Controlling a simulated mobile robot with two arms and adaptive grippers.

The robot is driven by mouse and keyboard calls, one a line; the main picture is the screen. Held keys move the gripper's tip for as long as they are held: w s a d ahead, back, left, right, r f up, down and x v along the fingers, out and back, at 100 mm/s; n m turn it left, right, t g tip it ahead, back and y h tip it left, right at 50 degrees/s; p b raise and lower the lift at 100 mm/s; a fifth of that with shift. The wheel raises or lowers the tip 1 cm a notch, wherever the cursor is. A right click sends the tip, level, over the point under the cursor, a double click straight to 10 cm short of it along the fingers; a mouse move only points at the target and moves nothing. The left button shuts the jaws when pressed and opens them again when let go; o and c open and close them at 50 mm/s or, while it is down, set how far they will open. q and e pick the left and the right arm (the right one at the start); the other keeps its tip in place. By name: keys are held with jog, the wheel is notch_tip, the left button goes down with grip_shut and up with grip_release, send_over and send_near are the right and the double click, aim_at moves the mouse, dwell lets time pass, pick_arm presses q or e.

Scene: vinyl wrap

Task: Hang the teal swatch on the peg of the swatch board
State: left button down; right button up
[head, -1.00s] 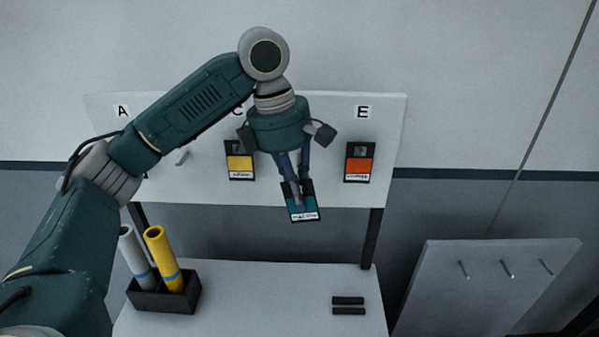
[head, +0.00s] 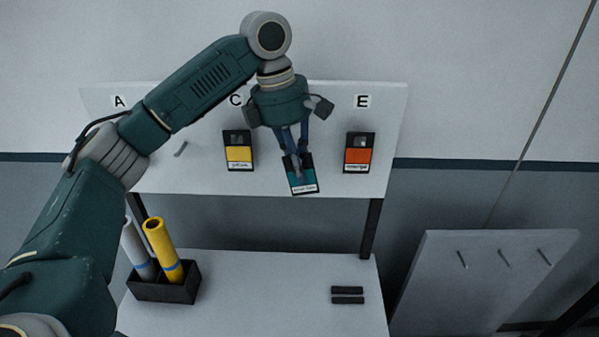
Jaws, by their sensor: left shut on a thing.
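The teal swatch (head: 302,183) is a small dark-edged card with a white label strip at its lower end. My left gripper (head: 296,160) is shut on its upper part and holds it, slightly tilted, in front of the lower part of the white swatch board (head: 330,184). A bare peg (head: 181,149) sticks out of the board at the left, below the letter A. A yellow swatch (head: 238,152) hangs below C and an orange swatch (head: 359,153) below E. The board area behind my left gripper is hidden. My right gripper is not in view.
Below the board is a pale table (head: 260,285). A black holder (head: 166,285) with a grey roll and a yellow roll (head: 163,248) stands at its left. Two black bars (head: 347,295) lie at the right. A grey panel (head: 480,285) with bare pegs leans at the far right.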

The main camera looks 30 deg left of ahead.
pick_arm(q)
jog(key=shift+w+a, duration=0.35)
jog(key=shift+w, duration=0.25)
jog(key=shift+w+a, duration=0.35)
jog(key=shift+w, duration=0.4)
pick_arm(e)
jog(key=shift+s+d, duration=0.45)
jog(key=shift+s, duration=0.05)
pick_arm(q)
jog(key=shift+a+f, duration=0.1)
jog(key=shift+f, duration=0.1)
jog(key=c, duration=1.8)
grip_release()
jog(key=shift+c, duration=0.2)
jog(key=shift+o, duration=1.3)
jog(key=shift+a+f, duration=0.1)
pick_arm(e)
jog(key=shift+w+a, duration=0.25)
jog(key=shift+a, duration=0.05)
